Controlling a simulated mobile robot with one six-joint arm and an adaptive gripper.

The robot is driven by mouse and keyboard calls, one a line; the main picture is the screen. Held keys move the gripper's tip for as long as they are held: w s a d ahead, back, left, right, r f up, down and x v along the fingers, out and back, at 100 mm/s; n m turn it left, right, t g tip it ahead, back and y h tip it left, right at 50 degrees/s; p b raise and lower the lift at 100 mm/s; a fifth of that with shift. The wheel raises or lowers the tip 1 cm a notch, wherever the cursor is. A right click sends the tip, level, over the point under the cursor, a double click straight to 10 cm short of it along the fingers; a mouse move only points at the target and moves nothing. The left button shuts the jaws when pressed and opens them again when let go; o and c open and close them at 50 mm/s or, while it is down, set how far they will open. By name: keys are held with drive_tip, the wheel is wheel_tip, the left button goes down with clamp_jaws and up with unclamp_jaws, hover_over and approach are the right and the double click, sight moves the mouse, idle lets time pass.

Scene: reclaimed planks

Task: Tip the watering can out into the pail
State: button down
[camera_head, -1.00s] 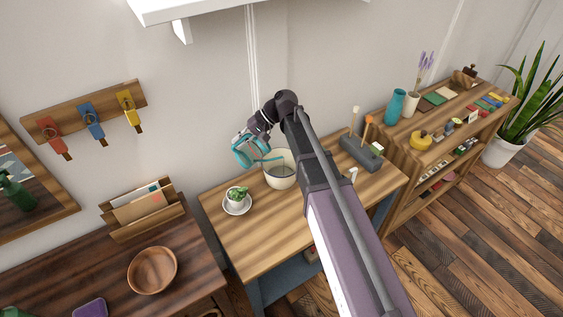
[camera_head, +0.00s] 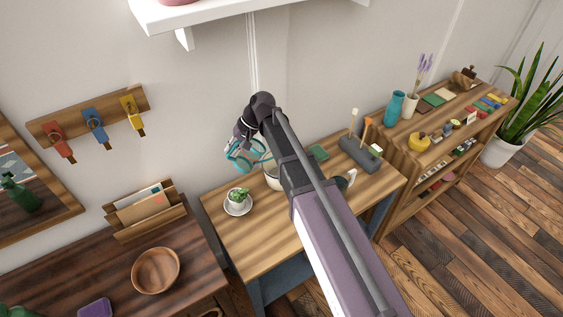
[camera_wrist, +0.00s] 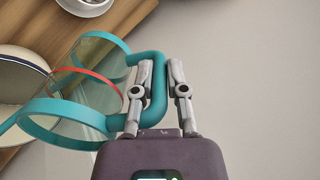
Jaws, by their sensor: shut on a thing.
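The watering can (camera_head: 240,156) has a clear body with teal rims and a teal handle; a red band shows on it in the wrist view (camera_wrist: 92,80). My gripper (camera_wrist: 160,78) is shut on the teal handle and holds the can in the air. The cream pail (camera_head: 272,180) stands on the light wooden table, partly hidden behind the can and my arm. Its rim shows at the left in the wrist view (camera_wrist: 22,54), beside and partly behind the can. The can looks tilted. I cannot tell what is in either vessel.
A small potted succulent on a saucer (camera_head: 238,208) stands left of the pail. A grey tool block (camera_head: 361,154) and a green flat item (camera_head: 318,152) are to the right. A white wall shelf (camera_head: 235,14) hangs above. The table's front is clear.

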sight(226, 156)
drive_tip(key=shift+a+f, duration=0.1)
idle(0.5)
drive_tip(key=shift+s+a+f+t+h+b, duration=0.2)
drive_tip(key=shift+a+f+h+b, duration=0.2)
drive_tip(key=shift+a+f, duration=0.2)
drive_tip(key=shift+s+a+f+t+h+b, duration=0.1)
drive_tip(key=shift+s+a+f+h+b, duration=0.15)
drive_tip(key=shift+a+f+h, duration=0.35)
drive_tip(key=s+a+f+t+h+b, duration=0.1)
drive_tip(key=a+f+h+b, duration=0.2)
drive_tip(key=a+f+h, duration=0.1)
drive_tip(key=shift+s+a+f+t+h+b, duration=0.25)
drive_tip(key=shift+f+t+h+b, duration=0.2)
drive_tip(key=shift+f, duration=0.6)
drive_tip(key=shift+r, duration=0.1)
idle(0.6)
